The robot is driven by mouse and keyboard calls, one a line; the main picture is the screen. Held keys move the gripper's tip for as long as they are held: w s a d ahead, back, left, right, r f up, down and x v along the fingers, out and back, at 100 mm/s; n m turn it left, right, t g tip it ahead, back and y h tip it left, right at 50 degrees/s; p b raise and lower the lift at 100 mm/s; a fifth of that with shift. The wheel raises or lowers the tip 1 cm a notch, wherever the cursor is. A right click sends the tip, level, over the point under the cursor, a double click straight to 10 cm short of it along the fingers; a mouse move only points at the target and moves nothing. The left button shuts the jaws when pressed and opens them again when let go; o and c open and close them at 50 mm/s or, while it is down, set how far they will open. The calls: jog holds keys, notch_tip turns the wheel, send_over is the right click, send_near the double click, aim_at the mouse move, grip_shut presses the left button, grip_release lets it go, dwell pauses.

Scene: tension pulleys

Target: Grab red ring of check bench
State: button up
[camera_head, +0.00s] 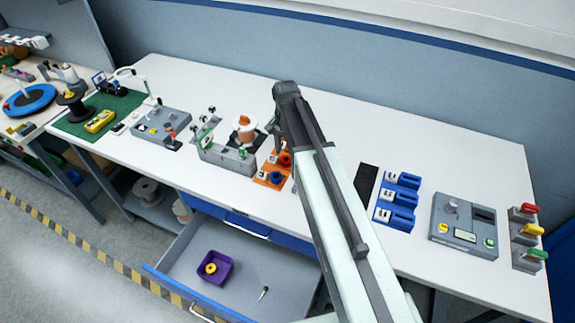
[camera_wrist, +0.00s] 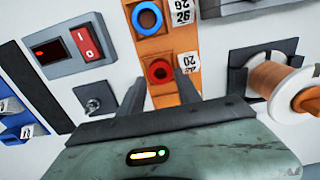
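The red ring (camera_wrist: 151,72) sits on an orange stand (camera_wrist: 166,45) on the bench, beside a tag marked 20. It also shows in the head view (camera_head: 285,160). A blue ring (camera_wrist: 147,29) sits on the same stand beside a tag marked 26. My gripper (camera_wrist: 160,92) is open, its two dark fingers apart and nothing between them. In the wrist view the red ring appears just above the gap between the fingertips. The exact height of the fingers over the ring is hard to tell.
A spool with copper-coloured winding (camera_wrist: 277,79) stands right of the gripper in the wrist view. A red-switch box (camera_wrist: 68,47) is at left. In the head view, an open drawer (camera_head: 241,265) holds a purple bin (camera_head: 215,281). Blue blocks (camera_head: 398,200) stand right of my arm.

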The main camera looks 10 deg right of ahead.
aim_at(286, 157)
notch_tip(286, 157, down, 4)
jog(key=b, duration=0.2)
jog(key=shift+b, duration=0.3)
jog(key=shift+r, duration=0.2)
grip_shut()
jog(key=shift+r, duration=0.1)
